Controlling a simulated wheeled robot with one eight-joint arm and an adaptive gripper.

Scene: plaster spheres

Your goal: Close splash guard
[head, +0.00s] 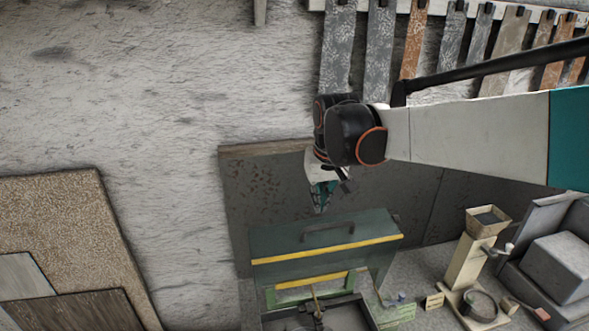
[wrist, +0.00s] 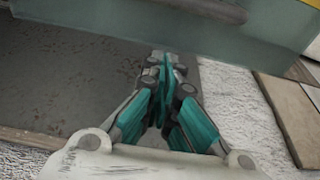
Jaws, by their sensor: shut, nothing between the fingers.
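The splash guard (head: 290,243) is a dark green panel with a black handle (head: 328,232) and a yellow stripe along its lower edge. It sits tilted over a green machine frame (head: 272,298) in the head view. The guard also fills the top of the wrist view as a grey-green panel (wrist: 120,22), with the bar of its handle blurred at the top edge. My gripper (head: 321,208) is shut and empty, fingers pointing down, just above and behind the guard's upper edge. In the wrist view its teal fingers (wrist: 166,62) meet near the panel; whether they touch it is unclear.
A dark tray (head: 330,317) lies under the guard. A beige hopper machine (head: 470,262) and grey blocks (head: 560,270) stand at the right. Boards (head: 60,250) lean at the left. Several strips (head: 378,50) hang above. A dark wall panel (head: 265,195) is behind my gripper.

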